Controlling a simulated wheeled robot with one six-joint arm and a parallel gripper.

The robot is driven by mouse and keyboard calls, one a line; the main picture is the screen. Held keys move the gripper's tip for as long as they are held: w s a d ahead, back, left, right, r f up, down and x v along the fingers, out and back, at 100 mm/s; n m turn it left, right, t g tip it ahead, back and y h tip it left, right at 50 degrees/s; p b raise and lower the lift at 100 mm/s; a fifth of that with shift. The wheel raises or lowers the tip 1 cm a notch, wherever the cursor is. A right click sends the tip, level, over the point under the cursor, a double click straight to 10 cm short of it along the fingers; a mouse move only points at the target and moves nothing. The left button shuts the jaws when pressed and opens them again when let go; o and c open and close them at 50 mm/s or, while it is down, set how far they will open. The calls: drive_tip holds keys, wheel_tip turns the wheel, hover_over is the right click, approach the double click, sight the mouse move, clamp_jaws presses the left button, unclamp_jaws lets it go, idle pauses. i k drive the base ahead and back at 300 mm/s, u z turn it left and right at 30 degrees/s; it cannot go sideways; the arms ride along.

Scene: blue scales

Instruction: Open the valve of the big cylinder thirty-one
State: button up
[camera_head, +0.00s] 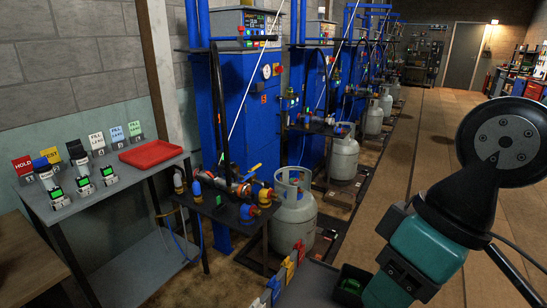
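Several grey gas cylinders stand in a row along the blue filling stations. The nearest cylinder (294,222) is upright behind the end of a small black bench, with a collar around its top. Another cylinder (343,157) stands farther back, and more cylinders (374,118) recede down the row. I cannot read a number thirty-one on any of them, and their valves are too small or hidden to make out. My arm's teal and black links fill the right side of the view. My gripper's fingers do not show.
A black bench (225,212) with hoses and colored fittings stands before the nearest blue station (240,100). At left, a grey table (95,200) holds cards, small devices and a red tray (151,154). The wooden floor (425,130) at right is clear toward the far door.

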sight(293, 180)
drive_tip(key=z, duration=0.5)
drive_tip(key=k, duration=0.65)
drive_tip(key=z, duration=0.75)
drive_tip(key=i, duration=3.3)
drive_tip(key=u, duration=1.5)
drive_tip(key=i, duration=1.45)
drive_tip(key=u, duration=0.8)
